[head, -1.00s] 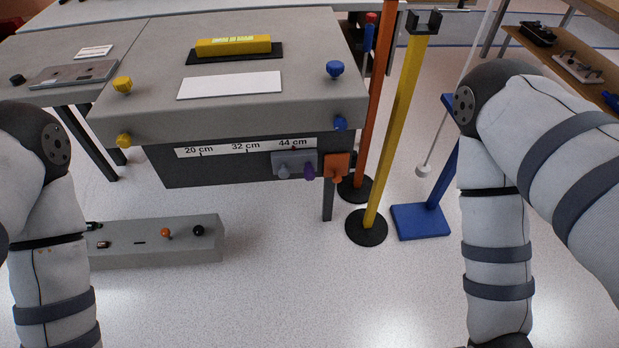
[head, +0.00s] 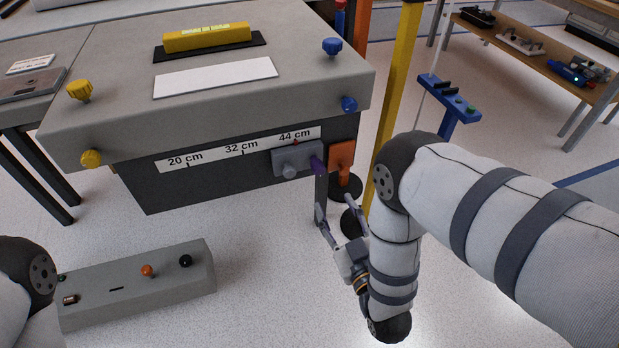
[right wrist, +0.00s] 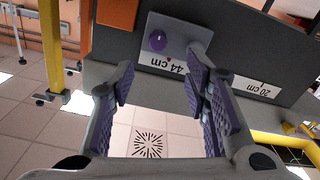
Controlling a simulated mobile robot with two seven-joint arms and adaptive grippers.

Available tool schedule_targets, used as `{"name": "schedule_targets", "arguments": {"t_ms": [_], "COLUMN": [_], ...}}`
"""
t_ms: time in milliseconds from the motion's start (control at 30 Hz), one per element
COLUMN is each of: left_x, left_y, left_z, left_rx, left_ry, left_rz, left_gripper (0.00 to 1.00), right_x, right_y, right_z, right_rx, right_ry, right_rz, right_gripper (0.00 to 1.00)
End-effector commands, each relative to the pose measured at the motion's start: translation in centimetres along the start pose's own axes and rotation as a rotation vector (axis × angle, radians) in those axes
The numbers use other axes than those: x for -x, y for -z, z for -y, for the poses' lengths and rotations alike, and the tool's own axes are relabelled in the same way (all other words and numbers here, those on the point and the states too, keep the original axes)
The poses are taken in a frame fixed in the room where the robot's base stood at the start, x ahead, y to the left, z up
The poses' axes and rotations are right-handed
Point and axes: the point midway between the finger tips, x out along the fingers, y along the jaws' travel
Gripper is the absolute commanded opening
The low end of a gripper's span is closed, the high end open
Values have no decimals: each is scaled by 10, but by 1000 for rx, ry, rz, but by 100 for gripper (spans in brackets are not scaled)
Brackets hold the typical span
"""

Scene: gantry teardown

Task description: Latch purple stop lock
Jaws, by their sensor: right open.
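The purple stop lock (head: 317,164) sticks out at the right end of the grey stop block (head: 292,158), below the 44 cm mark on the table's dark front panel. In the right wrist view the purple lock (right wrist: 158,40) shows as a round knob on the grey block (right wrist: 185,33), seen upside down. My right gripper (head: 336,213) is open and empty, below and slightly right of the lock, fingers pointing up. In the right wrist view its fingers (right wrist: 162,78) are spread, with the lock beyond the gap, apart from them. My left gripper is out of view.
An orange block (head: 341,155) sits just right of the lock. A yellow post (head: 398,85) stands close to my right arm. A grey control box (head: 140,285) lies on the floor at the lower left. The floor between the box and my right gripper is clear.

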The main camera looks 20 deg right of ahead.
Motion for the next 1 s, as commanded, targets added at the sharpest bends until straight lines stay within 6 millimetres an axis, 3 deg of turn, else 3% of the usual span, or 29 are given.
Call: {"name": "schedule_targets", "arguments": {"t_ms": [400, 567, 800, 833, 1000], "left_x": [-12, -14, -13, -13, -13], "left_y": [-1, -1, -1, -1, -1], "left_z": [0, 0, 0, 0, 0], "left_rx": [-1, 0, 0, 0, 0], "left_ry": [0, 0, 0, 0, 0], "left_rz": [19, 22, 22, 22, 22], "left_gripper": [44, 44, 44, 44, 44], "right_x": [-95, -111, -113, -113, -113], "right_y": [-1, 0, 1, 1, 0], "right_z": [0, -1, -1, -1, -1], "right_rx": [-1, -1, -1, -1, -1], "right_ry": [-1, 0, 0, 0, 1], "right_rz": [2, 4, 4, 4, 4], "right_gripper": [42, 42, 42, 40, 2]}}
